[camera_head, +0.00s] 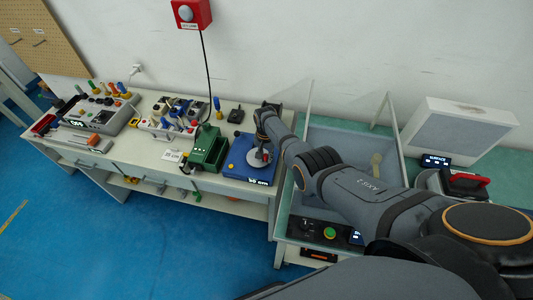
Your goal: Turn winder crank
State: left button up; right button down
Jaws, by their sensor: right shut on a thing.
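My right arm comes in from the lower right and bends down over the winder. My right gripper (261,138) is shut at the upper right of the winder, just above the disc. It looks to be on the crank, but the crank is mostly hidden by the gripper and arm. My left gripper is not in view.
A green box (208,148) stands close to the left of the winder. A glass-walled bay (345,140) lies right of the winder, behind my arm. A red wall box (191,13) hangs above.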

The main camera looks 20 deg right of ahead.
jog(key=shift+s+a+m, duration=0.15)
jog(key=shift+a+m, duration=0.1)
jog(key=shift+m, duration=0.55)
jog(key=c, duration=1.2)
grip_release()
jog(key=shift+r, duration=0.1)
jog(key=shift+r, duration=0.35)
notch_tip(320, 180, up, 11)
